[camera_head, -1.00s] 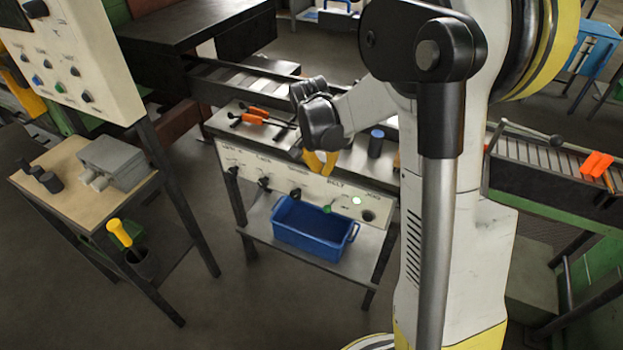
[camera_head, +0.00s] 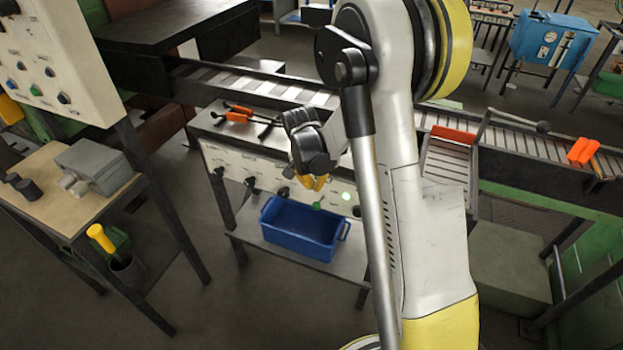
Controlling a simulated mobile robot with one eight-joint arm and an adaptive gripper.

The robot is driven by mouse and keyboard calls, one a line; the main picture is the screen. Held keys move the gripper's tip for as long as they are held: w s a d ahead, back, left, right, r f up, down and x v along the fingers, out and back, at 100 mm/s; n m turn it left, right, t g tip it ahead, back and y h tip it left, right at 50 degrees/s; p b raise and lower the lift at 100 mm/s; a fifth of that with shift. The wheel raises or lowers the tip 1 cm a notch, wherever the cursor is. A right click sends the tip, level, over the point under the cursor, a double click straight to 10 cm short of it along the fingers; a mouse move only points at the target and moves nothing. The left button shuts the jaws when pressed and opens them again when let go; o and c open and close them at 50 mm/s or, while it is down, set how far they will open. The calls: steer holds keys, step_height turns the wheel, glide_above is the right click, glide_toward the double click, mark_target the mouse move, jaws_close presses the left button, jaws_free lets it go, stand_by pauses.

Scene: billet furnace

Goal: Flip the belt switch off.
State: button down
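The belt switch has a green knob (camera_head: 316,206) on the pale front panel (camera_head: 232,164) of the bench in the middle. My gripper (camera_head: 315,183) has yellow fingertips and hangs in front of the panel, just above the green knob in the picture. It covers the lettering over the switch. I cannot tell whether it touches the panel, or how far apart its fingers are. I see nothing held.
A blue bin (camera_head: 302,230) stands on the shelf below the panel. Black knobs (camera_head: 250,181) are left of the switch. Orange-handled tools (camera_head: 238,115) lie on the bench top. A side table (camera_head: 50,213) with a grey box (camera_head: 98,163) is at left.

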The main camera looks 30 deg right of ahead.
mark_target(319, 203)
steer(key=f, duration=0.2)
steer(key=f+b, duration=0.1)
steer(key=f, duration=0.1)
steer(key=shift+s+a, duration=0.1)
steer(key=shift+s, duration=0.25)
steer(key=shift+s+a+f+h+b, duration=0.2)
steer(key=shift+h+b, duration=0.1)
steer(key=shift+b, duration=0.15)
steer(key=shift+a+f+t+h+b, duration=0.2)
steer(key=shift+t+h+b, duration=0.1)
steer(key=shift+t+b, duration=0.2)
steer(key=shift+s, duration=0.1)
steer(key=shift+s+a+f+b, duration=0.15)
steer(key=shift+a+f+b, duration=0.05)
steer(key=shift+f+b, duration=0.6)
steer(key=shift+s+a+f+b, duration=0.2)
steer(key=shift+a+f+b, duration=0.05)
steer(key=shift+f+b, duration=0.55)
steer(key=shift+s+a+f+b, duration=0.15)
steer(key=shift+a+f+b, duration=0.05)
steer(key=shift+f+b, duration=0.55)
